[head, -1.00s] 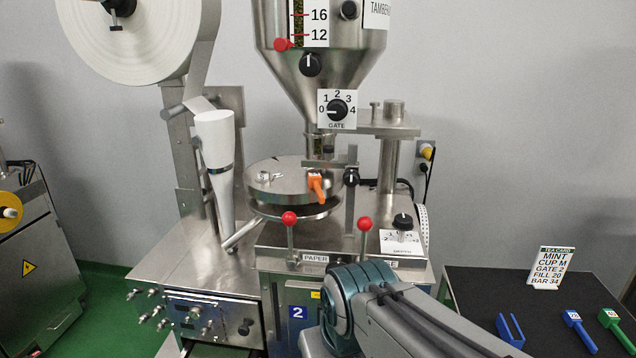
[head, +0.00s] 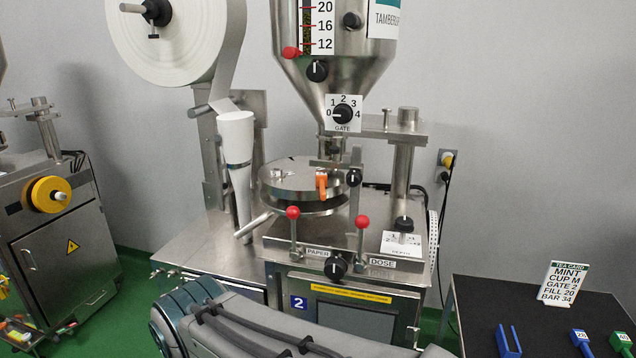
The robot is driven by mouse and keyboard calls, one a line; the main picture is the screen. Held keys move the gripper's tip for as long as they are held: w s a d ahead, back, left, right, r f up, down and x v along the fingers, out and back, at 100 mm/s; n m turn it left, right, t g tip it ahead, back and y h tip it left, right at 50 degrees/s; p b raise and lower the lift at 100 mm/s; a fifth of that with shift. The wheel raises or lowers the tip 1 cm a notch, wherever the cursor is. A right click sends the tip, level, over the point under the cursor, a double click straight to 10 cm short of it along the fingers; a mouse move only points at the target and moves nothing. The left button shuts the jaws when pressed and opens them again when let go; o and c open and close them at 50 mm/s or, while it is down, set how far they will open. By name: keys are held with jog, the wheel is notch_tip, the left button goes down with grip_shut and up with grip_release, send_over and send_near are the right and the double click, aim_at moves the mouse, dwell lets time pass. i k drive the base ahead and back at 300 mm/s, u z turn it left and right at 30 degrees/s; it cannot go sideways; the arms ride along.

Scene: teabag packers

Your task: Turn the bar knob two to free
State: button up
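The machine with the blue "2" plate (head: 299,303) stands in the middle of the head view. A black knob (head: 336,267) sits on its front edge between the PAPER and DOSE labels, with its pointer roughly upward. I cannot read a bar or free mark beside it. Another black knob (head: 403,223) stands on a white marked plate at the right of the top, its marks too small to read. I cannot tell for sure which is the bar knob. My gripper is not in view; only my arm shows along the bottom, covering part of the machine's lower front.
Red-tipped PAPER (head: 293,212) and DOSE (head: 362,222) levers flank the front knob. A black GATE knob (head: 343,114) points at 0. A dark table (head: 480,300) at the right bears a tea card (head: 563,284) and coloured tools. Another machine (head: 60,215) stands left.

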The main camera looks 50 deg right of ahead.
aim_at(354, 178)
jog(key=k, duration=0.6)
jog(key=z, duration=0.95)
jog(key=i, duration=0.5)
